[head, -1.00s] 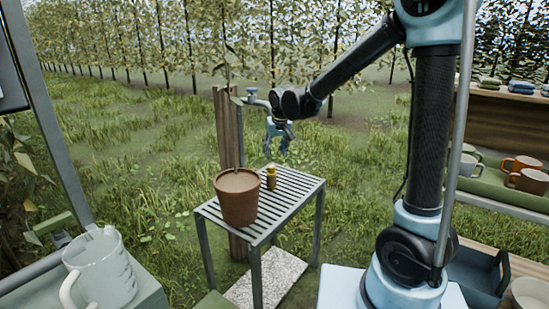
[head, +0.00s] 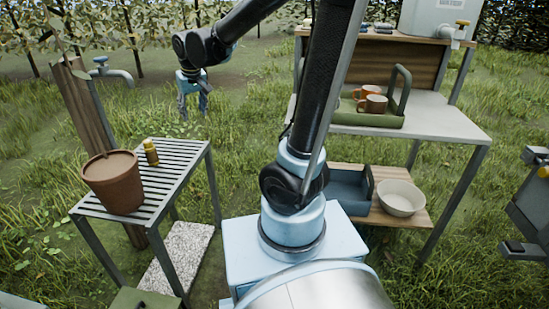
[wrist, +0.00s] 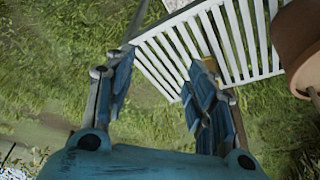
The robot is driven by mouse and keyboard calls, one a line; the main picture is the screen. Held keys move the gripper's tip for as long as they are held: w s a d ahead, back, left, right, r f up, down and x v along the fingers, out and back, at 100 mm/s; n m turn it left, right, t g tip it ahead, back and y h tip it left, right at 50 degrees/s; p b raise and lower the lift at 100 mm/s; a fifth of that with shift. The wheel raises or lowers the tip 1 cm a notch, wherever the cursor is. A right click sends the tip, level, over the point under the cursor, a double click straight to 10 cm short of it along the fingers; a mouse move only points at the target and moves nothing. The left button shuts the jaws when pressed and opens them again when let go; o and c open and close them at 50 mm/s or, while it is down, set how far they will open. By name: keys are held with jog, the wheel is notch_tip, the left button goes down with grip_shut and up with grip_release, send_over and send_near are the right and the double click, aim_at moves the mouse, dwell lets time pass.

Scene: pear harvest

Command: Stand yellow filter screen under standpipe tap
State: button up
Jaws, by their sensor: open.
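The yellow filter screen (head: 151,152) is a small yellow cylinder standing upright on a slatted metal table (head: 181,150), right of a brown pot. The standpipe tap (head: 110,72) is a grey spout on a wooden post (head: 85,100) behind the table. My gripper (head: 192,108) hangs open and empty over the grass, right of the tap and beyond the table. In the wrist view, my gripper (wrist: 160,90) has its fingers apart. A yellow bit, seemingly the filter screen (wrist: 210,65), shows partly hidden behind the right finger, at the slatted table's edge.
A pale slab (head: 178,255) lies under the table. At right, a grey bench (head: 440,118) carries a green tray (head: 365,118) with mugs; a lower shelf has a white bowl (head: 401,198).

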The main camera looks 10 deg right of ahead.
jog(key=s+d+f+m, duration=0.1)
jog(key=s+d, duration=0.4)
jog(key=d, duration=0.3)
jog(key=s+d+f+m, duration=0.1)
jog(key=s+d+f, duration=0.1)
jog(key=s+d, duration=0.55)
jog(key=s+d+f+m+g+h, duration=0.1)
jog(key=s+d+f+m, duration=0.1)
jog(key=s+d+f, duration=0.5)
jog(key=s+d, duration=0.2)
jog(key=s, duration=0.1)
jog(key=shift+s+d, duration=0.15)
jog(key=shift+s, duration=0.25)
